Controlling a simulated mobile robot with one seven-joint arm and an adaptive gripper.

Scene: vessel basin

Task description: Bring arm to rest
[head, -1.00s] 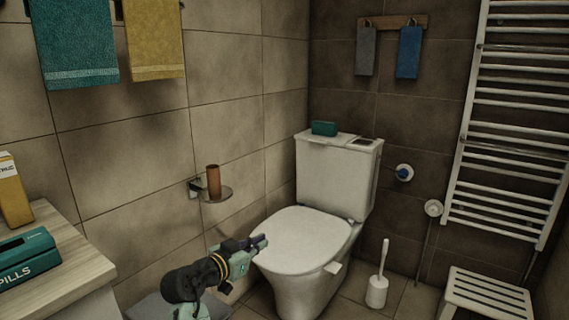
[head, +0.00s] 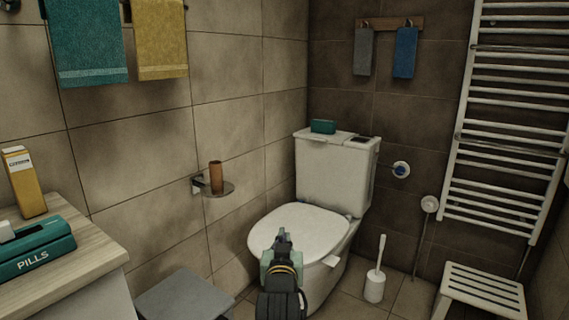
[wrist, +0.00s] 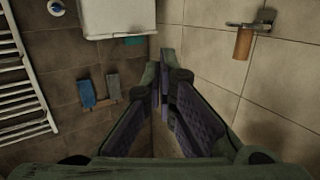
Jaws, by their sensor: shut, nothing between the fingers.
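My gripper (head: 281,240) is in the lower middle of the head view, in front of the toilet (head: 300,232) and overlapping its lid in the picture. It points away from me toward the toilet. In the wrist view the fingers of my gripper (wrist: 163,88) come together at their tips with nothing between them. The wrist view appears upside down, with the toilet tank (wrist: 118,18) at the top. My forearm is mostly out of view below.
A counter (head: 95,258) with a teal pills box (head: 36,248) and a yellow carton (head: 25,182) is at left. A grey surface (head: 183,295) lies low beside it. A wall shelf holds a brown cup (head: 216,177). A toilet brush (head: 375,283), white stool (head: 482,290) and towel radiator (head: 512,120) stand at right.

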